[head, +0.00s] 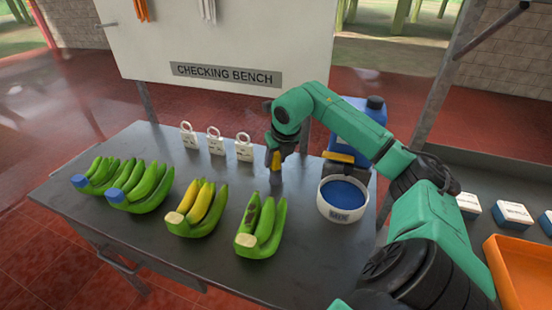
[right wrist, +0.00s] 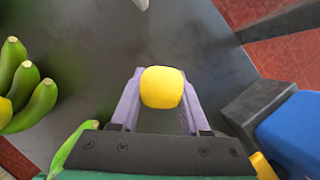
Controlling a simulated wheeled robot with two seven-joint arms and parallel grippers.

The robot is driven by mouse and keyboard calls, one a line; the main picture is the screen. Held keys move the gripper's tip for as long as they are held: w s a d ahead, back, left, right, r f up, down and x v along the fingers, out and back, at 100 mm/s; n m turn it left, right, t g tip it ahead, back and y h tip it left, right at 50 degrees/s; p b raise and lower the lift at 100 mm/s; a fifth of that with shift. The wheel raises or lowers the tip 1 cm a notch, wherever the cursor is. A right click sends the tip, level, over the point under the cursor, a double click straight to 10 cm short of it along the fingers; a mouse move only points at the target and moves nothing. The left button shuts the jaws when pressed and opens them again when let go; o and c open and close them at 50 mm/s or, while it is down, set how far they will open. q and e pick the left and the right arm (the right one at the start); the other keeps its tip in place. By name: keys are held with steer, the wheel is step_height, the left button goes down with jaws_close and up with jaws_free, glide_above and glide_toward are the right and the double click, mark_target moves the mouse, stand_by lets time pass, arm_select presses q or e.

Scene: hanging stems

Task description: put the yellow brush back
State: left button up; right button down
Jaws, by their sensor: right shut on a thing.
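The yellow brush (head: 275,160) is in my right gripper (head: 277,152), above the grey bench behind the banana hands. In the right wrist view, the rounded yellow end of the brush (right wrist: 162,87) sits between the two purple-grey fingers of the right gripper (right wrist: 161,100), which are shut on it. The brush's lower end is small in the head view, and I cannot tell whether it touches the bench. My left gripper is not in view.
A yellow bar (head: 339,157) is beside the jug. An orange tray (head: 525,270) is at right.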

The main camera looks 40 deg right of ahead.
steer(key=shift+c, duration=1.9)
jaws_free()
steer(key=shift+f, duration=0.1)
steer(key=v, duration=1.2)
